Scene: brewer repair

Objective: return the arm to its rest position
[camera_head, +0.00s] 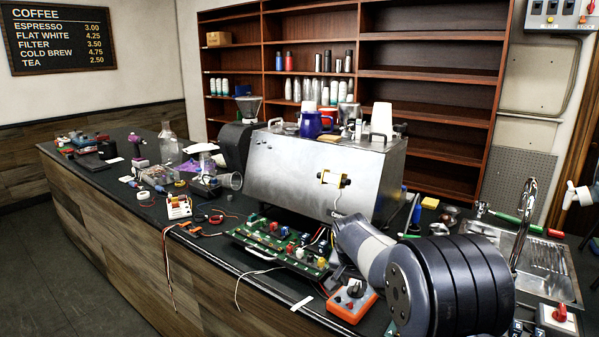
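My arm (440,285) fills the lower right, with a large dark ribbed joint close to the camera. A grey link of it (362,245) reaches up and left to the front of the steel brewer (310,178). I cannot make out my gripper; no fingertips show. The arm hides part of the counter and whatever lies behind it.
A green circuit board (275,245) and an orange box with a knob (351,300) lie on the dark counter (215,258) close to my arm. Loose wires hang over its front edge. A sink (535,262) with a tall tap (523,215) is at right. Floor at left is clear.

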